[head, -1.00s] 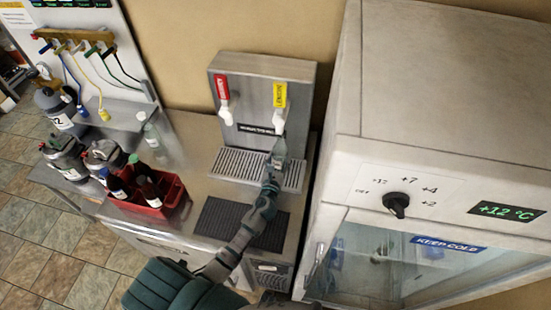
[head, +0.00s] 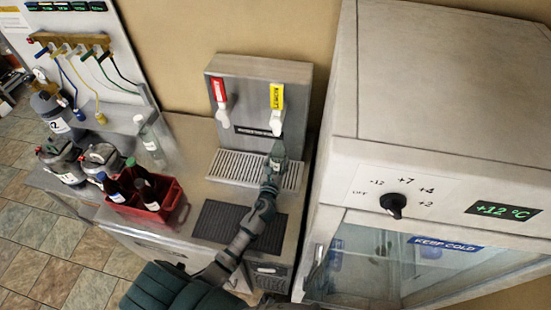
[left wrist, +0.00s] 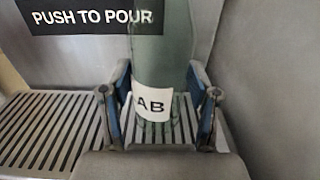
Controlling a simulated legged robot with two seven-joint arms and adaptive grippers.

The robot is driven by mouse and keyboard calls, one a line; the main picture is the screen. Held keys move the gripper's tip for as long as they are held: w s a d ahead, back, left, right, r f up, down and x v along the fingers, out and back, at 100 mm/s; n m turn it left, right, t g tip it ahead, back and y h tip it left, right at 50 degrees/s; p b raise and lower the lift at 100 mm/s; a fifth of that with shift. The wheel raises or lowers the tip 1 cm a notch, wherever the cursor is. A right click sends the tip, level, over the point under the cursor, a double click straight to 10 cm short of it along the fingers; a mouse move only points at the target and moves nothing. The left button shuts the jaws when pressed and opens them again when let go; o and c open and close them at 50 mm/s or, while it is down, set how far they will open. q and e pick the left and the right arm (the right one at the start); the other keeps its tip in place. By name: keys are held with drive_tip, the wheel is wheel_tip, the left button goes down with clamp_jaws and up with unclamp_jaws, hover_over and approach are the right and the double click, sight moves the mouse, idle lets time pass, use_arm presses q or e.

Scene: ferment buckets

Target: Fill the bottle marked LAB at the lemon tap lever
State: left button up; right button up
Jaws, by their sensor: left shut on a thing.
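The bottle (left wrist: 162,50) is pale green and clear, with a white label whose visible letters read "AB" in the left wrist view. My left gripper (left wrist: 160,115) is shut on it, with blue finger pads on both sides. In the head view my left gripper (head: 272,172) holds the bottle (head: 277,150) upright over the drip grate (head: 225,168), under the yellow lemon tap lever (head: 277,96). The bottle's mouth and the tap's spout are too small to tell apart. My right gripper is out of view.
A red tap lever (head: 219,90) stands left of the yellow one. A red crate (head: 172,205) with dark bottles and a clear bottle (head: 149,140) stand to the left. A dark ribbed mat (head: 215,222) lies in front. A white cooler (head: 440,150) closes off the right.

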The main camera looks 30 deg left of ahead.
use_arm(q)
drive_tip(key=shift+a, duration=0.25)
drive_tip(key=shift+a+f, duration=0.1)
drive_tip(key=shift+a, duration=0.3)
drive_tip(key=shift+s+a, duration=0.15)
drive_tip(key=shift+s, duration=0.25)
drive_tip(key=shift+s+d, duration=0.45)
drive_tip(key=shift+d, duration=0.15)
drive_tip(key=shift+p+v, duration=0.35)
drive_tip(key=shift+v, duration=0.4)
drive_tip(key=shift+s, duration=0.85)
drive_tip(key=shift+v, duration=0.8)
drive_tip(key=v, duration=0.8)
drive_tip(key=shift+s+d, duration=0.25)
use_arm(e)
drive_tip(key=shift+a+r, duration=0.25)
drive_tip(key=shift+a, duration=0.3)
